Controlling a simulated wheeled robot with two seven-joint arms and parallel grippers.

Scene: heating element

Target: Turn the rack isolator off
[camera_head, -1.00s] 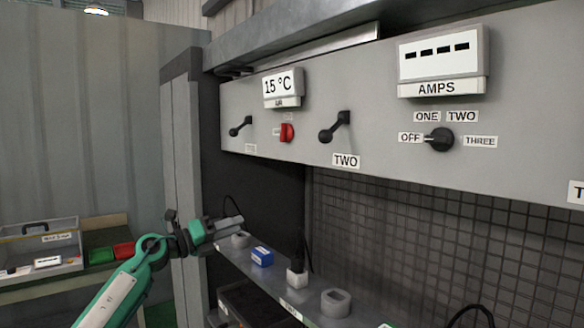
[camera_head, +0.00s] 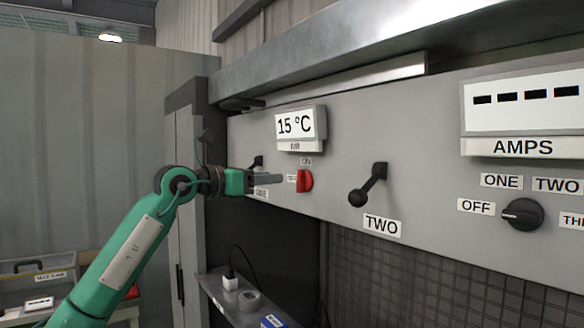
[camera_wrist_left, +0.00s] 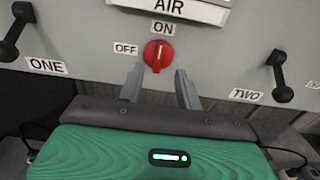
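The red rotary switch (camera_head: 304,181) is on the grey panel under the 15 °C display (camera_head: 298,125). In the left wrist view the red switch (camera_wrist_left: 158,56) has ON above it and OFF at its left. Its pale mark stands upright, towards ON. My left gripper (camera_head: 278,178) is raised in front of the panel, its tips just left of the switch in the head view. In the wrist view the fingers (camera_wrist_left: 160,86) are spread apart with nothing between them, below the switch and apparently short of it. My right gripper is not in view.
A black lever marked ONE (camera_wrist_left: 14,32) is left of the switch, and a lever marked TWO (camera_head: 368,186) is to its right. A black AMPS selector knob (camera_head: 522,214) is farther right. A shelf (camera_head: 226,300) with small parts runs below the panel.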

